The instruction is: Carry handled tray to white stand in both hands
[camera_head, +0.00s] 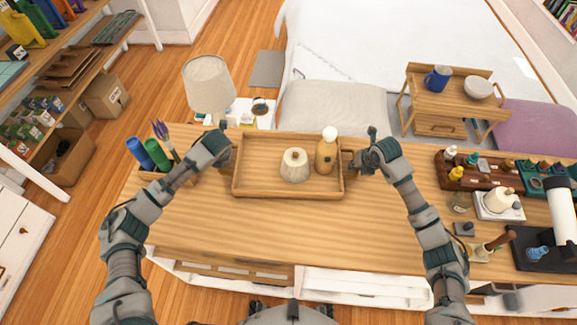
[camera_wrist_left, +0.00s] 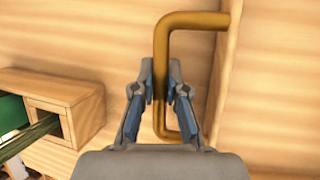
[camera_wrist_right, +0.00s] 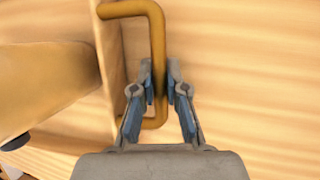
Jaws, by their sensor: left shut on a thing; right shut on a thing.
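The wooden handled tray (camera_head: 257,158) is at the far middle of the wooden worktop in the head view. A cream jar (camera_head: 294,166) and a tan bottle with a white cap (camera_head: 325,155) stand upright in it. My left gripper (camera_head: 229,157) is shut on the tray's left handle, a brass-coloured bar (camera_wrist_left: 190,20) in the left wrist view. My right gripper (camera_head: 351,160) is shut on the right handle, seen in the right wrist view (camera_wrist_right: 130,9). I cannot tell whether the tray touches the worktop. I cannot tell which white piece is the stand.
Bottle racks (camera_head: 480,172), a small white block with a jar (camera_head: 498,205) and a black mat (camera_head: 540,250) fill the right end. A lamp (camera_head: 208,85) stands beyond. The worktop's front middle (camera_head: 290,228) is clear.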

